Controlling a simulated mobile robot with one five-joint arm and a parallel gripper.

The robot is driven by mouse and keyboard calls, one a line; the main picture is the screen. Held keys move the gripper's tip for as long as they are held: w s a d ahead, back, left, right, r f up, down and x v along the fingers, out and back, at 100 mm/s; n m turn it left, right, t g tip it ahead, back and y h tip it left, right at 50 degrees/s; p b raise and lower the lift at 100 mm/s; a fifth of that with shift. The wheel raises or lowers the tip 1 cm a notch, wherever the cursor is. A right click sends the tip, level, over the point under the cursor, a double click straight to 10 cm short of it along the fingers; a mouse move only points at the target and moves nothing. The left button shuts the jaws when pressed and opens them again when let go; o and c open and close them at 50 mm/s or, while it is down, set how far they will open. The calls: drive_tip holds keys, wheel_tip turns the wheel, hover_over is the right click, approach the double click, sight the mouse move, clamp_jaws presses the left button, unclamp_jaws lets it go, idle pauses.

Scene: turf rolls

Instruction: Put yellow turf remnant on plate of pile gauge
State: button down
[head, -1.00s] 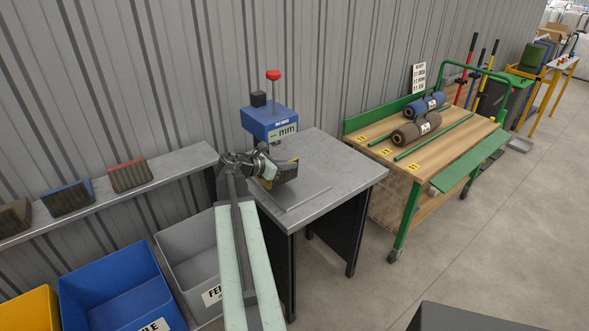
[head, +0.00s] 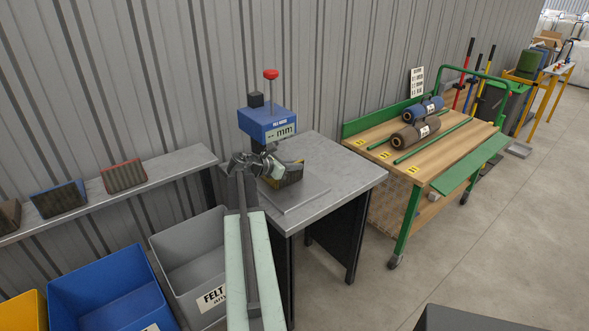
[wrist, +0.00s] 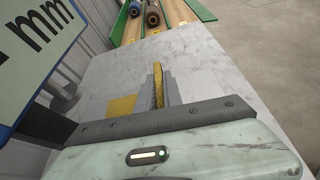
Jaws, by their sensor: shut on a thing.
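The yellow turf remnant (head: 291,176) is a small dark-piled piece with a yellow edge. My gripper (head: 272,168) is shut on it, at or just above the flat grey plate (head: 304,195) of the pile gauge. I cannot tell whether it touches the plate. The pile gauge (head: 266,122) has a blue head, a red knob on top and a "-- mm" display. Its display (wrist: 42,40) is close on the left of the wrist view.
The gauge stands on a grey table (head: 345,172) with bare surface to the right. A shelf (head: 150,172) at left holds other turf pieces. Below are a grey bin (head: 195,255) and a blue bin (head: 105,285). A wooden cart (head: 450,150) with two rolls stands at right.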

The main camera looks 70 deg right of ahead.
drive_tip(key=shift+f, duration=0.15)
drive_tip(key=c, duration=1.5)
unclamp_jaws()
drive_tip(key=shift+r, duration=0.35)
drive_tip(key=p+v, duration=0.4)
drive_tip(key=v, duration=0.8)
drive_tip(key=shift+f+p, duration=0.15)
drive_tip(key=shift+p, duration=0.15)
